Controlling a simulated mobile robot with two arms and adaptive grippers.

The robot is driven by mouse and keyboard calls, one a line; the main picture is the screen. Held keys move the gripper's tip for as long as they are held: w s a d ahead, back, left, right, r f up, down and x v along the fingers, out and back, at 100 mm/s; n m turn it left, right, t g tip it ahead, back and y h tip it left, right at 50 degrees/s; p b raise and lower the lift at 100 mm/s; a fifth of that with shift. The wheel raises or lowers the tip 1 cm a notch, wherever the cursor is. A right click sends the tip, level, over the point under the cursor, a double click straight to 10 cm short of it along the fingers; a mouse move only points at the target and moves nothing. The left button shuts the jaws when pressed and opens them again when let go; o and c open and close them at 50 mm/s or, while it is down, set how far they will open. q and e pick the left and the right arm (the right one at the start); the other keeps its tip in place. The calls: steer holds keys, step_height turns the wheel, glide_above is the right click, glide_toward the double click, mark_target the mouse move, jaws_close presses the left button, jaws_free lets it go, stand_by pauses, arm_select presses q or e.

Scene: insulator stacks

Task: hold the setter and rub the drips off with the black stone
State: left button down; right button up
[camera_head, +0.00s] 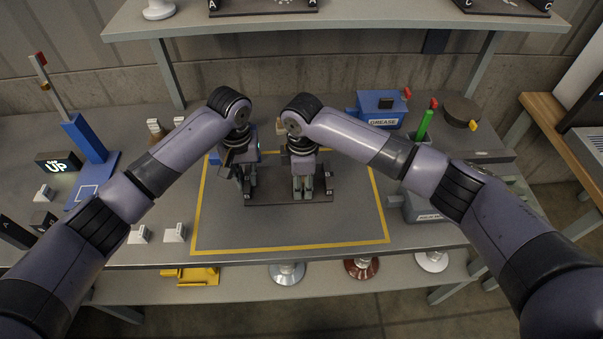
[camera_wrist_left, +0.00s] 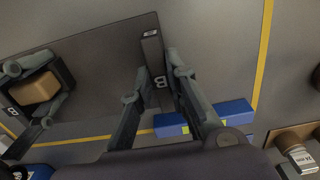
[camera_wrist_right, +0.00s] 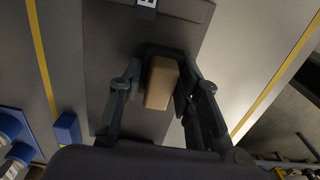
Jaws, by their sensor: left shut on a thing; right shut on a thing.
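The setter (camera_head: 272,197) is a dark flat plate lying inside the yellow outline on the table. It also shows in the left wrist view (camera_wrist_left: 100,75), with a B label at its end. My left gripper (camera_head: 246,190) is shut on the setter's labelled left end, which shows between its fingers (camera_wrist_left: 160,78). My right gripper (camera_head: 304,184) is shut on a block with a tan top (camera_wrist_right: 161,82) and a dark body, apparently the black stone. The block is over the setter; whether it touches is hidden. No drips can be made out.
A blue box marked GREASE (camera_head: 382,107) and a green-handled tool (camera_head: 425,120) stand at the back right. A blue stand (camera_head: 88,140) and an UP sign (camera_head: 59,162) are at the left. The mat (camera_head: 270,235) in front of the setter is clear. A shelf (camera_head: 340,22) overhangs the back.

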steer(key=shift+s+f, duration=0.1)
steer(key=shift+s, duration=0.45)
steer(key=shift+s+a, duration=0.1)
steer(key=shift+w, duration=3.8)
steer(key=shift+s, duration=3.9)
steer(key=shift+w+r, duration=0.15)
steer(key=shift+r, duration=4.05)
arm_select(q)
steer(key=c, duration=1.5)
jaws_free()
